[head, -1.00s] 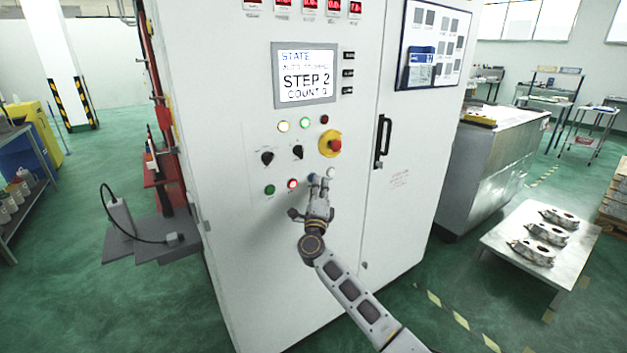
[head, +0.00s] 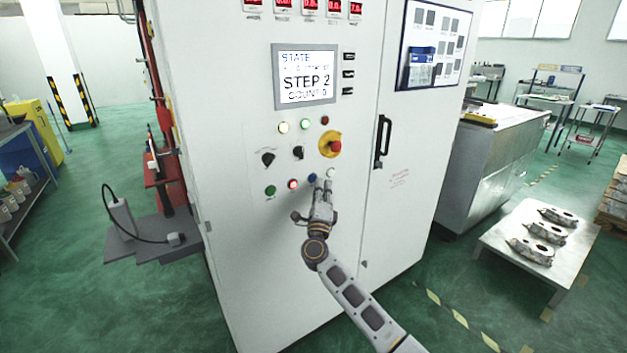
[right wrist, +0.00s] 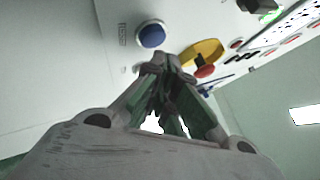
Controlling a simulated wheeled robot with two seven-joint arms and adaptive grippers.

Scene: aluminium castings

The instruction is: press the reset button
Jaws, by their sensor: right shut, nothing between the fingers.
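The white control cabinet (head: 235,230) carries a panel of buttons. My left gripper is out of view.
A white button (head: 331,173) is close right of the fingertips. Red (head: 293,184) and green (head: 270,191) buttons lie left. A red emergency stop on a yellow plate (head: 331,145) is above. The screen (head: 305,76) reads STEP 2. A door handle (head: 382,141) protrudes at right.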

